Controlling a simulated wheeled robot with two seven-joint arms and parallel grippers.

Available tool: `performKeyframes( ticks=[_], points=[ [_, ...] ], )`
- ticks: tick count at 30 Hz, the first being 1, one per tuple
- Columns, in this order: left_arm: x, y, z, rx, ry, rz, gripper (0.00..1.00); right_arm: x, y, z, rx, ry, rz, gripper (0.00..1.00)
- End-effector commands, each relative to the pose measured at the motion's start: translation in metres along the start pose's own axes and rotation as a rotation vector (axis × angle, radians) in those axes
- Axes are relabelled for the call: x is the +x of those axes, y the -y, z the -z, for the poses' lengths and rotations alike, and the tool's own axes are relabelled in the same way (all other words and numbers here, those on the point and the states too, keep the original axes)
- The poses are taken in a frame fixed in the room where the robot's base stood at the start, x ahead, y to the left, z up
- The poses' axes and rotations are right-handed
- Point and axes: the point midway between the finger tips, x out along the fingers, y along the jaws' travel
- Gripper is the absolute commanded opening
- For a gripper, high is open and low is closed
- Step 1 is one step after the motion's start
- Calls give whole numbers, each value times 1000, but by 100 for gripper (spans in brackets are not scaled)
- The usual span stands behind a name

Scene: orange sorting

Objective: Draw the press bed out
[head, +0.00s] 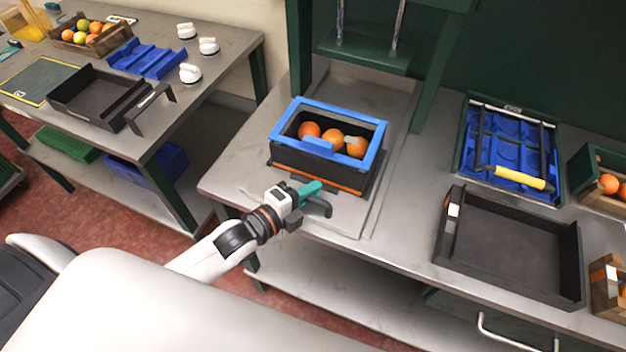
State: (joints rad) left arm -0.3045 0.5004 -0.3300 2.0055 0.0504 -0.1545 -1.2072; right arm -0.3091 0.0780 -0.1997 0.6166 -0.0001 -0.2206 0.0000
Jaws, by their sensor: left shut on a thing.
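The press bed (383,193) looks like a grey plate on the table under the green press frame (299,45). A black box with a blue rim (283,131) and several oranges (331,136) inside stands on it. My left gripper (312,190) is at the front of the box, shut on a teal and dark handle (316,205) low at the bed's front. The fingers hide part of the handle. My right gripper is not in view.
An empty black tray (509,246) and a green crate with a blue insert (510,150) stand on the right. On the left table are a black tray (100,98), a blue rack (146,58), white knobs (190,72) and a fruit crate (91,40). The floor between tables is open.

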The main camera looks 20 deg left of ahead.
Motion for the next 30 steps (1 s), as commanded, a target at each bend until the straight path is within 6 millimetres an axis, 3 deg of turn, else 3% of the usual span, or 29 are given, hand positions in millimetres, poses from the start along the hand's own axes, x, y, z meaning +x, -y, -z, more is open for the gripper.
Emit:
performKeyframes(
  ticks=[17,18,21,30],
  points=[
    [-7,4,-3,-2,0,5,0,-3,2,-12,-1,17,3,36],
    [-7,4,-3,-3,0,5,18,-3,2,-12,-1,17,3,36],
    [-6,3,-3,-2,0,4,34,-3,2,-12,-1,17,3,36],
    [-7,2,-2,0,-1,0,36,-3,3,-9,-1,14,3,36]
  ],
)
